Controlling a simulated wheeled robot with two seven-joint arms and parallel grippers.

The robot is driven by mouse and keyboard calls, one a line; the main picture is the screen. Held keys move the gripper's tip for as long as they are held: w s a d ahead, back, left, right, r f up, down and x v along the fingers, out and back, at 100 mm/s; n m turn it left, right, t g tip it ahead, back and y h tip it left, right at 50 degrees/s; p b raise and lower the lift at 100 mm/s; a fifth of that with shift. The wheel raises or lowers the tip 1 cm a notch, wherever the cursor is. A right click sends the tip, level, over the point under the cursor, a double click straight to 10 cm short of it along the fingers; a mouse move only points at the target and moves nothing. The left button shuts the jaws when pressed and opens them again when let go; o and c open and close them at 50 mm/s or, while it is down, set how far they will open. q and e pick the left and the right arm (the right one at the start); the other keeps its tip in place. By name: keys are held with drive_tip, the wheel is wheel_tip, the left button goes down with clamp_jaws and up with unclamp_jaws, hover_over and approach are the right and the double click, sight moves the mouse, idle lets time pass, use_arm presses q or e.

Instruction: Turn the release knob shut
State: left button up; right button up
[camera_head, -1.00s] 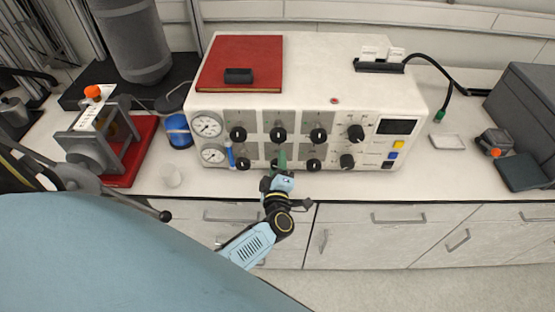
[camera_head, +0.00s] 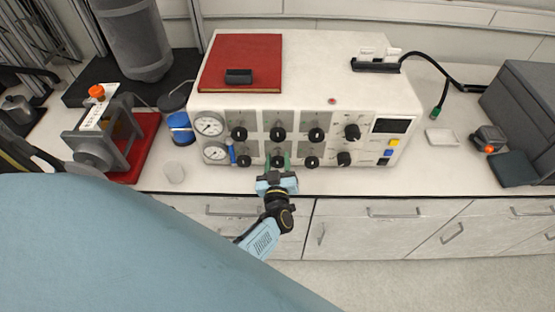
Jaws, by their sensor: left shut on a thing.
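The white control unit (camera_head: 365,110) stands on the bench with two rows of black knobs on its front panel. My left gripper (camera_head: 278,161) is at the middle knob of the lower row (camera_head: 278,161), with one green finger on either side of it, shut on it. The upper middle knob (camera_head: 278,135) is just above and free. The lower left knob (camera_head: 243,161) and lower right knob (camera_head: 312,162) sit beside the gripper. Which knob is the release knob cannot be read. My right gripper is not in view.
A red book (camera_head: 240,55) lies on top. The bench front right of the gripper is clear.

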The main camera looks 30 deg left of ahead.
use_arm(q)
drive_tip(key=shift+d+m, duration=0.1)
drive_tip(key=shift+m, duration=0.5)
drive_tip(key=o, duration=1)
drive_tip(key=shift+c, duration=0.2)
drive_tip(key=v, duration=1.3)
drive_tip(key=shift+s+d+f, duration=0.1)
